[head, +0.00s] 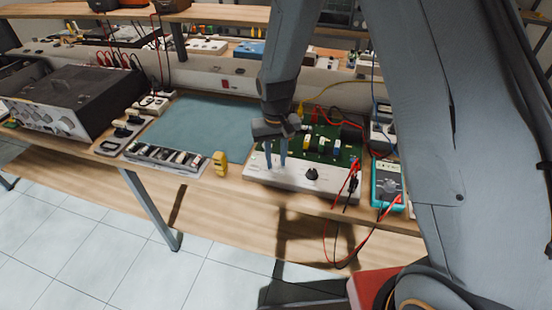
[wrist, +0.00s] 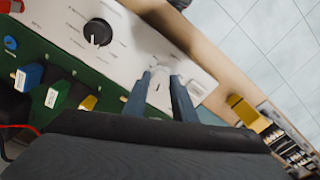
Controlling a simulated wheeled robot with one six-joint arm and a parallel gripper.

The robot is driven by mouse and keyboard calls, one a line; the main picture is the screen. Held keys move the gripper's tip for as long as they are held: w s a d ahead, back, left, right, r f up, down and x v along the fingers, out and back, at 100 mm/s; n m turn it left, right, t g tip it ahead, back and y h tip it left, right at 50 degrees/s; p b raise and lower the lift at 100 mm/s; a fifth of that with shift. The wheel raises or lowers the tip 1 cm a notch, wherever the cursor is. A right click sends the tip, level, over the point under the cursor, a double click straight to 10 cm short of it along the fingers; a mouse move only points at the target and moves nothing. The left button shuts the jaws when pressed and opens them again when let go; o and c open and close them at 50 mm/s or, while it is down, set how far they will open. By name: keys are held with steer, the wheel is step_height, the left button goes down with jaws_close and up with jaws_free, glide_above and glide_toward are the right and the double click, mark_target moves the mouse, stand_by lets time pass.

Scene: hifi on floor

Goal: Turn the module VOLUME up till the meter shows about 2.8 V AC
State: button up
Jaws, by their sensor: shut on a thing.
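The module (head: 262,183) has a green board and a white front panel on the bench's front edge. A black knob (head: 312,174) sits on the panel; it shows in the wrist view too (wrist: 98,31) with a white pointer mark. My gripper (head: 276,165) points down at the panel's left part. The panel labels are too small to read, so I cannot tell which knob is VOLUME. A teal meter (head: 388,183) stands right of the module; its reading is illegible.
Red and black leads (head: 352,180) run from the module to the meter and hang over the front edge. A yellow object (head: 220,163) and a tray of parts (head: 165,158) lie left. The teal mat (head: 205,125) is clear. A large instrument (head: 70,100) stands far left.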

mark_target(276, 162)
steer(key=shift+m, duration=0.9)
steer(key=o, duration=1)
steer(key=shift+o, duration=0.2)
steer(key=shift+r, duration=0.1)
steer(key=shift+r+b, duration=1.1)
steer(key=shift+r, duration=2.75)
steer(key=s+d+r+t+b, duration=0.1)
steer(key=s+d+r+b, duration=0.1)
steer(key=s+d, duration=1.2)
steer(key=shift+s+d+r, duration=0.3)
steer(key=shift+s+d, duration=0.1)
steer(key=shift+s, duration=0.45)
